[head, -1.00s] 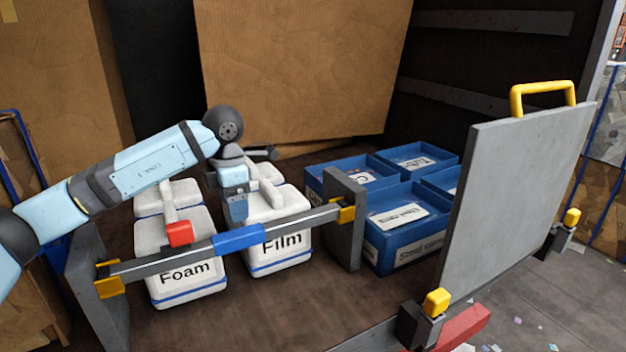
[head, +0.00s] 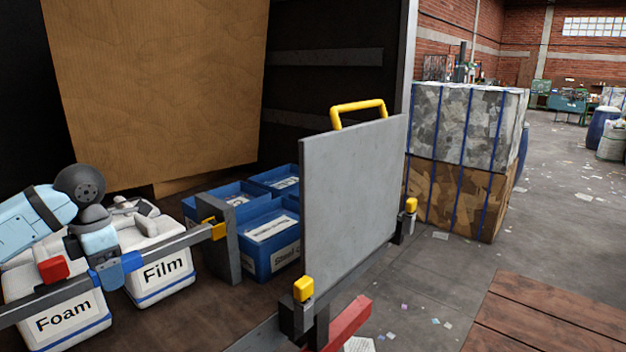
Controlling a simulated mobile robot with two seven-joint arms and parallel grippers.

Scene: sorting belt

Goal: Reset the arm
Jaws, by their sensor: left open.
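My left arm comes in from the left edge, and its gripper (head: 105,272) points down at the bar (head: 180,243) in front of the white containers. The gripper is open and overlaps the bar beside its blue section (head: 131,262); I cannot tell whether they touch. A white container marked Foam (head: 62,322) stands at the lower left, partly behind the bar and a red block (head: 53,269). A white container marked Film (head: 165,270) stands to its right. My right gripper is not in view.
Several blue bins (head: 270,240) stand behind a dark post (head: 220,255). An upright grey panel (head: 352,195) with a yellow handle (head: 357,108) partly hides them. Strapped bales (head: 465,150) stand at the back right. The floor (head: 570,220) on the right is mostly clear, with scattered scraps.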

